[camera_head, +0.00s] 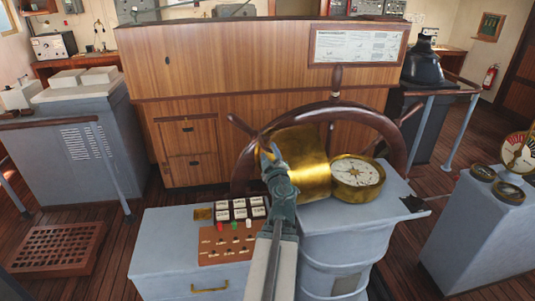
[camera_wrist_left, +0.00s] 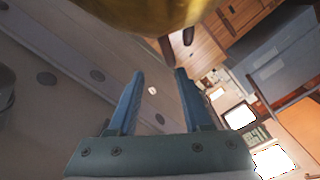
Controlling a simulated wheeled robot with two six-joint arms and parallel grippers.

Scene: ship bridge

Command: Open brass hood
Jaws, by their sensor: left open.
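The brass hood (camera_head: 308,150) is a curved, shiny brass cover on the grey binnacle stand (camera_head: 345,235), in front of the ship's wheel. It sits just left of the round brass compass (camera_head: 357,177), whose white dial shows uncovered. My left gripper (camera_head: 268,156) is at the hood's left edge, with its fingers pointing up; whether they touch it I cannot tell. In the left wrist view the hood (camera_wrist_left: 150,12) fills the top edge, beyond the fingertips. My left gripper (camera_wrist_left: 158,73) is open there, with nothing between its fingers. My right gripper is not in view.
The wooden wheel (camera_head: 240,172) arches behind the hood. A grey cabinet with a button panel (camera_head: 228,240) stands left of my left arm. A grey pedestal with gauges (camera_head: 480,235) is at the right. A wooden console (camera_head: 220,70) stands behind. Floor shows between the stands.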

